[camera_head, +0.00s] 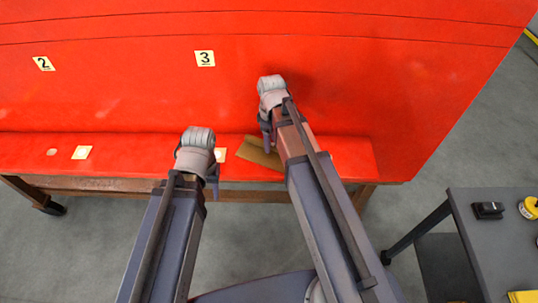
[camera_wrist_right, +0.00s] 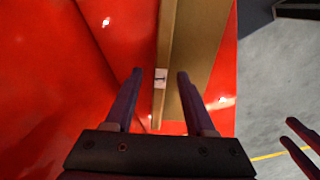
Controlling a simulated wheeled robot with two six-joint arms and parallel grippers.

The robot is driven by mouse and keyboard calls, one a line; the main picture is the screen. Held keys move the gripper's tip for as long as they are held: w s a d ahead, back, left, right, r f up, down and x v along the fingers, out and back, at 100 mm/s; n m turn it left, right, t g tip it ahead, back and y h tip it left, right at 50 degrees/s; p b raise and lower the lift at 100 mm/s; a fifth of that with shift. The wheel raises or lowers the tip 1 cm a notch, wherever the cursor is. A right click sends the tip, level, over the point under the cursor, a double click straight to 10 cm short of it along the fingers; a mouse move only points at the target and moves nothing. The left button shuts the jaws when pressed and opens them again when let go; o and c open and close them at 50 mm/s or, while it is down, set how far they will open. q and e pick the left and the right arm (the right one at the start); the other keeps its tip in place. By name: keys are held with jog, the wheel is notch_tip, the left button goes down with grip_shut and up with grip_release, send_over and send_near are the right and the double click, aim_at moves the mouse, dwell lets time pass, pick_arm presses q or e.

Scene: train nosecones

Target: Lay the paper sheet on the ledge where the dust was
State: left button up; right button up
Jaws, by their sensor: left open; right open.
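The tan-brown paper sheet (camera_head: 257,154) lies at a slant on the red ledge (camera_head: 120,146) in the head view, partly hidden by my right arm. In the right wrist view the brown sheet (camera_wrist_right: 202,60) runs between and beyond the fingers, with a lighter strip along its left side. My right gripper (camera_head: 267,143) is open above the ledge at the sheet; its two fingers (camera_wrist_right: 160,74) stand apart in the wrist view. I cannot tell whether they touch the sheet. My left gripper (camera_head: 212,178) is open in front of the ledge, left of the sheet. No dust is clearly visible.
The red nosecone wall rises behind the ledge, with number plates 2 (camera_head: 43,63) and 3 (camera_head: 204,58). Cream patches (camera_head: 81,152) lie on the ledge. A dark cart (camera_head: 495,235) with a black item (camera_head: 488,210) and yellow items stands at right.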

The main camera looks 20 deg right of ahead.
jog(key=shift+f+b, duration=0.3)
jog(key=shift+f, duration=0.4)
jog(key=shift+r, duration=0.1)
grip_shut()
